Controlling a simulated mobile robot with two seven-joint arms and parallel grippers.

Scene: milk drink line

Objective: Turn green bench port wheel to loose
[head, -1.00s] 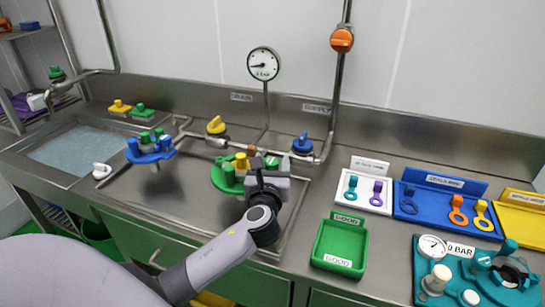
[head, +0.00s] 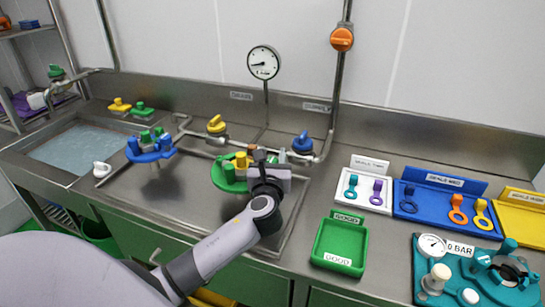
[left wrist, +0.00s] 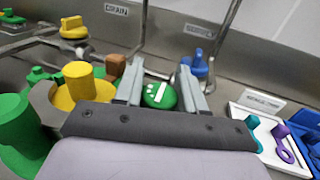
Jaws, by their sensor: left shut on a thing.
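The green bench port (head: 223,184) stands on the steel bench, with a yellow part and a brown part on it. My left gripper (head: 264,163) is at its right side in the head view and covers part of it. In the left wrist view a green wheel with white marks (left wrist: 158,96) sits between the two grey fingers of my left gripper (left wrist: 160,88), which are shut on it. A yellow knob (left wrist: 84,85) stands to the left there. The wheel itself is hidden in the head view. My right gripper is not in view.
A blue port (head: 150,153) stands to the left, with a yellow valve (head: 216,125) and a blue valve (head: 302,143) behind. A gauge (head: 263,63) stands at the back. A green tray (head: 341,247) and white tray (head: 381,200) lie to the right.

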